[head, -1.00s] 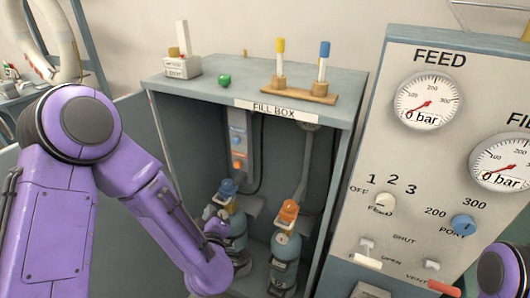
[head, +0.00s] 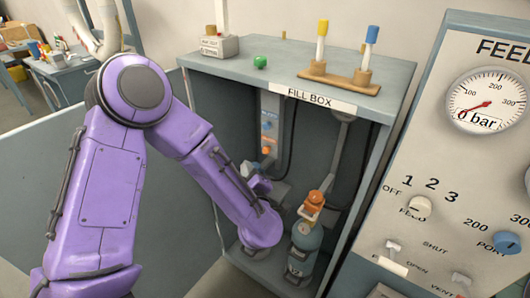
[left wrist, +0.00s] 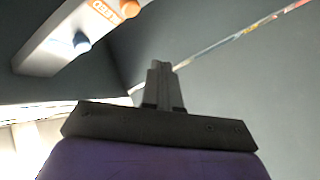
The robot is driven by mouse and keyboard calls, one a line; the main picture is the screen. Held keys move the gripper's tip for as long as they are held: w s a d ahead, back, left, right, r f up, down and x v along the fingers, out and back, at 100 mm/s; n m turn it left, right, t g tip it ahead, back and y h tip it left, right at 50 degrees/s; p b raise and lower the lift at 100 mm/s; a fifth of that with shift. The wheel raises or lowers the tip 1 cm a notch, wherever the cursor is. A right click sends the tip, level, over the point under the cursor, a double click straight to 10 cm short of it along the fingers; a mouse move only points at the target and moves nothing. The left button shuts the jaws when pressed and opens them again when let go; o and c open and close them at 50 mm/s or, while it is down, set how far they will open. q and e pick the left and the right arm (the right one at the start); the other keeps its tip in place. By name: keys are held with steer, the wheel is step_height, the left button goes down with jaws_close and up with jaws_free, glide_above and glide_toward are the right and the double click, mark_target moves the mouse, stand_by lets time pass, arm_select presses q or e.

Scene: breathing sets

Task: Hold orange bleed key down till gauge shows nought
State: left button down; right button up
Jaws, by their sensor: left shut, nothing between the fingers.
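Inside the fill box (head: 401,95), a narrow grey strip (head: 270,102) on the back wall carries a blue key and, below it, the orange bleed key (head: 266,149). In the left wrist view the orange key (left wrist: 129,8) sits at the top edge beside an orange label. The blue key (left wrist: 82,42) is to its lower left. My left gripper (head: 247,166) is inside the box, just below and left of the orange key. Its fingers (left wrist: 163,66) are shut and empty, apart from the key. My right gripper is not in view.
A cylinder with an orange valve (head: 315,198) stands right of my left arm. The arm hides the box's lower left. The feed gauge (head: 488,100) on the right panel reads 0 bar.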

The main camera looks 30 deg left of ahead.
mark_target(266, 150)
arm_select(q)
steer(key=shift+w+d, duration=0.2)
steer(key=shift+w, duration=2.45)
steer(key=shift+w+d, duration=0.1)
steer(key=shift+w, duration=0.3)
steer(key=shift+w+b, duration=0.3)
steer(key=shift+w, duration=0.3)
stand_by(4.3)
